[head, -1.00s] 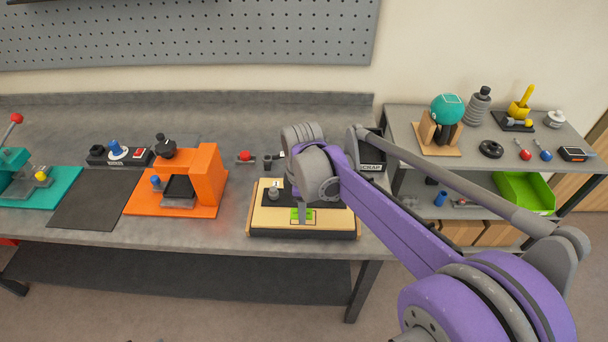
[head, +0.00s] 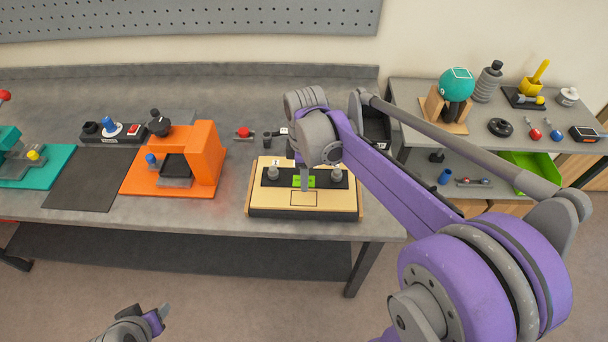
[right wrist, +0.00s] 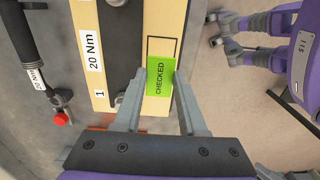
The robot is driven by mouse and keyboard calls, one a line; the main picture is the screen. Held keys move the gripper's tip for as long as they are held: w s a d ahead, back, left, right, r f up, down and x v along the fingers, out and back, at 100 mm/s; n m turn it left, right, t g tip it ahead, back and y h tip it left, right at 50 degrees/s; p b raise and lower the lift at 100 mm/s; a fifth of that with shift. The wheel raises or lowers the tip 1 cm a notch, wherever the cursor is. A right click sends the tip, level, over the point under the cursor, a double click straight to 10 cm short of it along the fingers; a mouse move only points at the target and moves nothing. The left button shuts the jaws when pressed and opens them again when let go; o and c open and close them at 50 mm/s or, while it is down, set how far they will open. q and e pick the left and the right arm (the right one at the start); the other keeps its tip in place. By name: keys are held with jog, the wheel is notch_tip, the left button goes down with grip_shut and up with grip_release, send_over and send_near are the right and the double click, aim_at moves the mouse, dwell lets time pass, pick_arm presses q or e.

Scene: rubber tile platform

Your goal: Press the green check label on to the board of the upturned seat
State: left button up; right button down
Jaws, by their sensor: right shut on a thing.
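The upturned seat's tan board (head: 275,203) lies on the bench with a dark bar along it and an empty outlined rectangle near its front edge. The green label (head: 304,181), marked CHECKED, is in my right gripper (head: 303,187). In the head view it appears over the dark bar, behind the outline. In the right wrist view, the label (right wrist: 160,77) sits between the fingertips of the gripper (right wrist: 158,88), overlapping the near end of the outline (right wrist: 162,47). Its height above the board is unclear. My left gripper (head: 155,316) is at the lower left, away from the bench, its jaws unclear.
Two grey knobs stand on the dark bar. An orange fixture (head: 205,155) stands left of the board, beside a dark mat (head: 85,180). A red-ended tool (head: 245,133) lies behind the board. A scrap bin (head: 376,128) and a loaded shelf (head: 440,108) are on the right.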

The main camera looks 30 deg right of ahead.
aim_at(305, 198)
notch_tip(305, 198, down, 2)
jog(key=shift+s+f+b, duration=0.1)
jog(key=shift+b, duration=0.4)
pick_arm(q)
jog(key=shift+s+f+b, duration=0.3)
jog(key=shift+s+f, duration=0.1)
jog(key=shift+f, duration=0.45)
jog(key=shift+s+f+b, duration=0.25)
jog(key=shift+s+f, duration=0.1)
jog(key=shift+f, duration=0.5)
pick_arm(e)
jog(key=shift+f, duration=1)
pick_arm(q)
jog(key=shift+f, duration=0.1)
jog(key=shift+s+f+b, duration=0.3)
jog(key=shift+f+b, duration=0.4)
jog(key=shift+f, duration=0.15)
pick_arm(e)
jog(key=shift+f, duration=1.15)
pick_arm(q)
jog(key=shift+f, duration=0.1)
pick_arm(e)
jog(key=shift+f, duration=0.1)
jog(key=shift+f, duration=0.2)
pick_arm(q)
jog(key=shift+s+f, duration=0.1)
